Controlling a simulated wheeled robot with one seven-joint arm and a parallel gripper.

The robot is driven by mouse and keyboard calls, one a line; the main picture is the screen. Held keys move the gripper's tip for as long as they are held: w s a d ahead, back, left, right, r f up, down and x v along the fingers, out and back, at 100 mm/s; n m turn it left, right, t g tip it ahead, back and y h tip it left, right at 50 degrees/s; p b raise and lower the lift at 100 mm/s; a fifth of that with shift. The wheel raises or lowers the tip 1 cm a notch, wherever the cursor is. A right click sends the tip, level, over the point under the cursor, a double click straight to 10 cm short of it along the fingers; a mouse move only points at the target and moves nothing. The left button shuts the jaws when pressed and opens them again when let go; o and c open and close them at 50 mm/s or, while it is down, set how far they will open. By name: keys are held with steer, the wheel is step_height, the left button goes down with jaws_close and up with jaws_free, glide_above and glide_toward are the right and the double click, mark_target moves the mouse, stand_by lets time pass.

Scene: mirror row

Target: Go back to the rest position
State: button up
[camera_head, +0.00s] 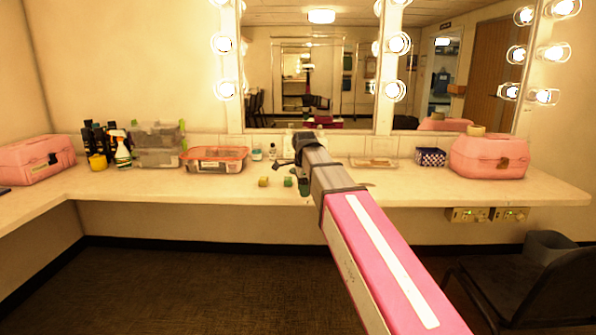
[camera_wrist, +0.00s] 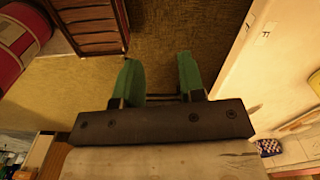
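My gripper shows in the wrist view (camera_wrist: 160,78) with its two green fingers apart and nothing between them. Dark floor lies beyond the fingertips. In the head view, my pink and grey arm reaches forward over the floor to the counter (camera_head: 230,198). The arm's end is in front of the counter's middle, and the arm hides most of my gripper there.
Small blocks (camera_head: 263,181) sit on the counter just left of my arm's end. A clear orange-rimmed container (camera_head: 215,160) stands farther left. A pink case (camera_head: 490,158) stands at right. A dark chair (camera_head: 525,290) is at lower right. Floor at left is clear.

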steer(key=s+d+f+n, duration=0.5)
steer(key=s+f, duration=0.1)
steer(key=f, duration=0.4)
steer(key=s+d+f+n, duration=0.6)
steer(key=f, duration=0.5)
steer(key=s+d+f+n, duration=0.5)
steer(key=s+d+f, duration=0.1)
steer(key=f, duration=0.4)
steer(key=shift+f, duration=0.15)
